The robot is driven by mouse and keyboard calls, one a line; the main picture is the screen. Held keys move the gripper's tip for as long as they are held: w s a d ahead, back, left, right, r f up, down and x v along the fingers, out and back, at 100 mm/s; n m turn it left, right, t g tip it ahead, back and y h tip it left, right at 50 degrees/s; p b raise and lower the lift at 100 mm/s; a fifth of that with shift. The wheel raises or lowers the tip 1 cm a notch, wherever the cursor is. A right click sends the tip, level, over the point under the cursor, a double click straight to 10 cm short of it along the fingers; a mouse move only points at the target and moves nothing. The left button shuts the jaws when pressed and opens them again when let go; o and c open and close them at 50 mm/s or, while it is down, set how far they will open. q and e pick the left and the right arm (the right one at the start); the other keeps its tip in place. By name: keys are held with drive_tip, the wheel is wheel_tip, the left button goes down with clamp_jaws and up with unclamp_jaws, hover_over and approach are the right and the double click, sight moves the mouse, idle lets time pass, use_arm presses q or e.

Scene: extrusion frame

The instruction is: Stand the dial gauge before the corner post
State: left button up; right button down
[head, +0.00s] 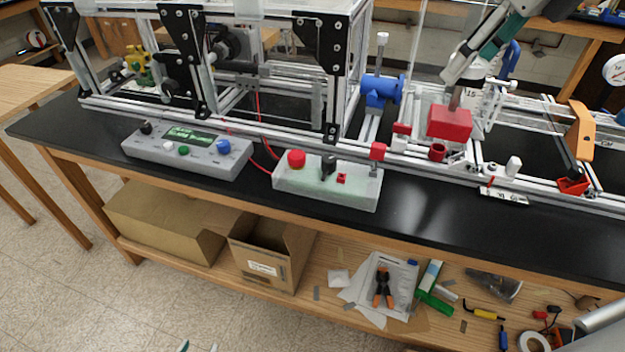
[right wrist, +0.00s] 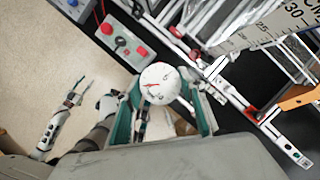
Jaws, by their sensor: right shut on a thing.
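The dial gauge (right wrist: 160,84), with a round white face and red needle, is between the teal fingers of my right gripper (right wrist: 163,108) in the right wrist view. My right gripper is shut on it. In that view they are in front of the bench; the gauge's lower part is hidden. The corner post (head: 333,85) is the upright at the frame's front right, with black plates at top and foot. My left gripper (head: 198,347) barely shows at the head view's bottom edge, tips apart and empty. It also shows in the right wrist view (right wrist: 76,94).
A grey control box (head: 190,150) and a box with a red button (head: 325,183) stand on the black bench before the frame. A red block (head: 449,123) and an orange bracket (head: 579,143) are farther right. Bare bench (head: 450,212) lies along the front right.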

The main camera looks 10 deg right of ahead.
sight(454, 112)
drive_tip(key=shift+w+d, duration=0.15)
drive_tip(key=shift+w, duration=0.05)
drive_tip(key=shift+d+f, duration=0.1)
drive_tip(key=shift+f, duration=0.15)
wheel_tip(454, 112, down, 5)
drive_tip(key=shift+f+b, duration=0.1)
drive_tip(key=shift+b, duration=0.75)
wheel_tip(454, 112, down, 14)
drive_tip(key=b, duration=0.3)
drive_tip(key=shift+f, duration=0.1)
